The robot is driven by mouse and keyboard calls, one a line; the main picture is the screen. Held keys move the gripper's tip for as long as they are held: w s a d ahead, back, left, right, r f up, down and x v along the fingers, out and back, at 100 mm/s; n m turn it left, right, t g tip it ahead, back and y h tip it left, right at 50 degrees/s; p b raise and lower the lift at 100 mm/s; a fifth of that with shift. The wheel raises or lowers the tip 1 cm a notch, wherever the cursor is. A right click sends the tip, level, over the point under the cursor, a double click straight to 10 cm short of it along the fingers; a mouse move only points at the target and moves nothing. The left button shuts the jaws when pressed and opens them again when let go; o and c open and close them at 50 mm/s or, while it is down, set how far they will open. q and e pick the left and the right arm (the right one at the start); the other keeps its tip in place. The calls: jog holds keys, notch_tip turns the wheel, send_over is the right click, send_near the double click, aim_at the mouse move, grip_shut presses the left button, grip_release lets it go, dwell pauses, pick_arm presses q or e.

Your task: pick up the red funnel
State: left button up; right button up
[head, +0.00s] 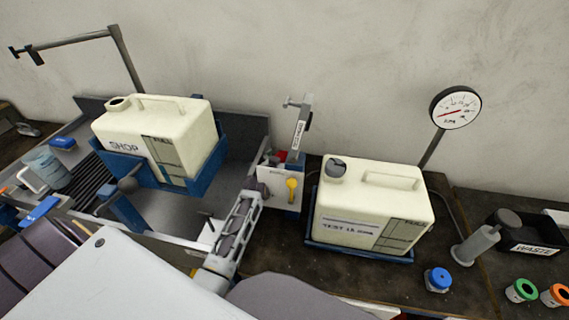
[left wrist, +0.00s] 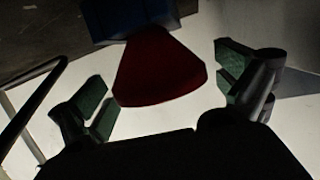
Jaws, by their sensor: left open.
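The red funnel (left wrist: 158,70) shows in the left wrist view as a dark red flared shape, its wide end toward the camera, below a dark blue part. My left gripper (left wrist: 162,88) is open, with one green-padded finger on each side of the funnel and gaps between. In the head view my left gripper (head: 250,203) reaches up beside the white panel with a yellow knob (head: 291,188). A small red patch (head: 282,156) shows behind that panel; I cannot tell if it is the funnel. My right gripper is not in view.
A cream jug (head: 160,135) sits in a blue cradle at left. Another cream jug (head: 370,210) stands in a blue tray at right. A gauge (head: 455,107), a grey cylinder (head: 476,245), a waste bin (head: 530,240) and several coloured caps are further right.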

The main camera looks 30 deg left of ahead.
pick_arm(q)
jog(key=shift+w, duration=0.1)
dwell(0.4)
jog(key=c, duration=1)
